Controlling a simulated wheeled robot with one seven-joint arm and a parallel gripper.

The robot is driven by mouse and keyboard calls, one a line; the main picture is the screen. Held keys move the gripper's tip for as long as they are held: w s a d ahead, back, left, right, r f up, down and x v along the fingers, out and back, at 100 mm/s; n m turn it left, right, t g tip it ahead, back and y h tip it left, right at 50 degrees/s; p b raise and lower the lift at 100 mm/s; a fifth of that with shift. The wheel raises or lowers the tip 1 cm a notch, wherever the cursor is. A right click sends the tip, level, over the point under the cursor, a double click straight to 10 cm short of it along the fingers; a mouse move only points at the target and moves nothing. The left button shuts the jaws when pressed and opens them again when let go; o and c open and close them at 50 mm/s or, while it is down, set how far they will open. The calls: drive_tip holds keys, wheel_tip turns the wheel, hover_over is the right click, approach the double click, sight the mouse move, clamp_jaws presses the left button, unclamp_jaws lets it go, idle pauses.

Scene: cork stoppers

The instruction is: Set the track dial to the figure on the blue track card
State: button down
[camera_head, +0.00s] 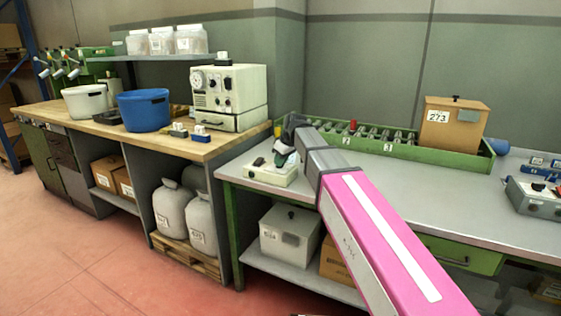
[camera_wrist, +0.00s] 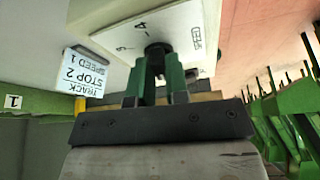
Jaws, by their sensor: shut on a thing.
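A cream control box (camera_head: 270,174) sits on the left end of the grey bench, and it also fills the top of the wrist view (camera_wrist: 100,14). Its black dial knob (camera_wrist: 157,50) is between the green fingers of my gripper (camera_wrist: 159,72), which is shut on it. A few figures show upside down around the knob, one looking like a 4; the knob's pointer is hidden. A pale card (camera_wrist: 88,68) beside the box reads upside down TRACK, STOP 2, SPEED 1. In the head view my gripper (camera_head: 284,154) is over the box and hides its dial.
A green trough (camera_head: 385,150) with several compartments runs along the bench's back. A grey control box (camera_head: 535,198) is at the far right. The bench's middle is clear. A cream machine (camera_head: 230,95) stands on the wooden bench.

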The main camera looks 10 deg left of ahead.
drive_tip(key=shift+n+g, duration=0.5)
drive_tip(key=shift+n, duration=0.5)
drive_tip(key=c, duration=1.1)
unclamp_jaws()
drive_tip(key=v, duration=1)
drive_tip(key=shift+d+r, duration=0.3)
drive_tip(key=shift+r, duration=0.05)
drive_tip(key=shift+s, duration=0.1)
